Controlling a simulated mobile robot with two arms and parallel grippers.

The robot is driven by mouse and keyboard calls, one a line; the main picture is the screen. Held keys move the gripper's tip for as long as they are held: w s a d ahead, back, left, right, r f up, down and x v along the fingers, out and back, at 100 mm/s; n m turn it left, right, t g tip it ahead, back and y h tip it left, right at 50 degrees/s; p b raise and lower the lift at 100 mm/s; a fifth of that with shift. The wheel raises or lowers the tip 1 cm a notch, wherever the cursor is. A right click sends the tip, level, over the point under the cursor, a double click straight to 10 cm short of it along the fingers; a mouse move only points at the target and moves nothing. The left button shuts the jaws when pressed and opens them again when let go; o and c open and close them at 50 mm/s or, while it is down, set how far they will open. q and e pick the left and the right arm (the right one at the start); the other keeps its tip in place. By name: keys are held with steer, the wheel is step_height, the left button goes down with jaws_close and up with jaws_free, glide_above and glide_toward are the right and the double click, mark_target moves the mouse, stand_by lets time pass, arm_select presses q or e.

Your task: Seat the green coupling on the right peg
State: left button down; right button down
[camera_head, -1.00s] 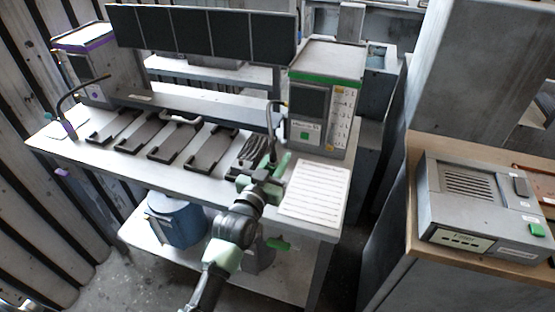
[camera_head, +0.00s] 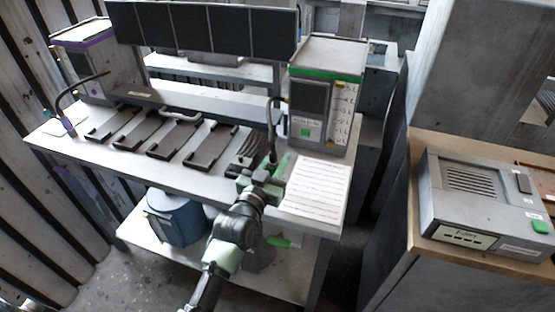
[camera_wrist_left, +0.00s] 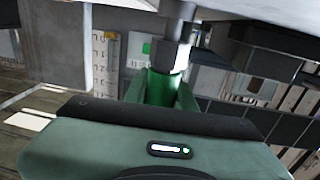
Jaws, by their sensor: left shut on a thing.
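The green coupling is at the lower end of the black hose (camera_head: 269,125), at the bench's right part. My left gripper (camera_head: 272,172) is shut around it near the front edge, beside the white sheet. In the left wrist view a dark hexagonal fitting (camera_wrist_left: 170,55) on a grey shaft runs down into green parts (camera_wrist_left: 158,88) in front of the gripper. The coupling and the green fingers are hard to tell apart there. I cannot make out the right peg, nor whether the coupling touches it. My right gripper is not in view.
A grey unit with a green stripe (camera_head: 325,95) stands behind the gripper. The white sheet (camera_head: 315,187) lies to its right. Dark trays (camera_head: 208,146) lie on the bench to the left. A second hose (camera_head: 75,92) with a purple end is at the far left.

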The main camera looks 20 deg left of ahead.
arm_select(q)
steer(key=shift+f+b, duration=0.5)
steer(key=shift+f, duration=0.3)
steer(key=c, duration=1.1)
jaws_free()
steer(key=shift+s+a+f, duration=0.1)
steer(key=shift+s, duration=0.45)
steer(key=s, duration=0.4)
steer(key=s+b, duration=0.1)
steer(key=s, duration=0.1)
steer(key=shift+s+a, duration=0.35)
steer(key=shift+s, duration=0.05)
